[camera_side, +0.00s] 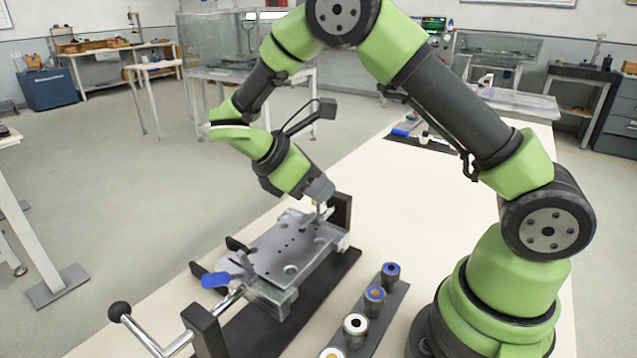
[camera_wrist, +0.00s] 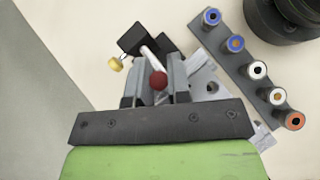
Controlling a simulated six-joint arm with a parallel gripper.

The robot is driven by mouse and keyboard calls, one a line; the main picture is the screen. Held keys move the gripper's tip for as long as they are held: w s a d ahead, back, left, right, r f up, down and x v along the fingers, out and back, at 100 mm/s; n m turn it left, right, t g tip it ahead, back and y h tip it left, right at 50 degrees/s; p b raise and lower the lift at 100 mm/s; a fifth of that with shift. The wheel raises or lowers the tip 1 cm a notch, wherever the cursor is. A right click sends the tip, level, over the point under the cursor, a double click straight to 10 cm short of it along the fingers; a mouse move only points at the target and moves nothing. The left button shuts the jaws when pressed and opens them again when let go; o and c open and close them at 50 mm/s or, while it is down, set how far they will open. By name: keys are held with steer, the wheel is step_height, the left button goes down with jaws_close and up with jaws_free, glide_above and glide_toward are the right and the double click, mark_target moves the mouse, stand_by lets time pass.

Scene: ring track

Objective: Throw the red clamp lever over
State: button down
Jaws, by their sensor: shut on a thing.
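The red clamp lever (camera_wrist: 159,81) shows in the wrist view as a dark red ball on a short pale metal rod, between the two grey fingers. My gripper (camera_wrist: 156,92) is shut on it. In the side view my gripper (camera_side: 322,207) reaches down at the far end of the grey fixture plate (camera_side: 285,247), beside a black upright block (camera_side: 341,212). The red ball cannot be made out there, hidden by the gripper. The rod slants toward a black block (camera_wrist: 137,40) in the wrist view.
A yellow knob (camera_wrist: 115,63) sits left of the lever. A blue-handled lever (camera_side: 215,280) and a crank with a black ball (camera_side: 119,311) are at the fixture's near end. A dark rack (camera_side: 377,314) of several ringed cylinders stands to the right, near my base.

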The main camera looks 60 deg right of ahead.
steer(key=c, duration=1.1)
jaws_free()
steer(key=v, duration=1)
steer(key=s+d+r+m+t+y, duration=0.2)
steer(key=s+r+m+t+y, duration=0.25)
steer(key=s+r, duration=0.3)
steer(key=shift+s+a+m+t+y, duration=0.45)
steer(key=shift+s+m+t+y, duration=0.45)
steer(key=shift+s+m+t, duration=0.65)
steer(key=shift+s+a+m+t+y, duration=0.45)
steer(key=shift+s+m+t+y, duration=0.55)
steer(key=shift+s+m, duration=1.1)
steer(key=shift+s+a+m+t+y, duration=0.45)
steer(key=shift+s+m+t+y, duration=0.3)
steer(key=shift+s+m+t, duration=0.85)
steer(key=shift+s, duration=0.1)
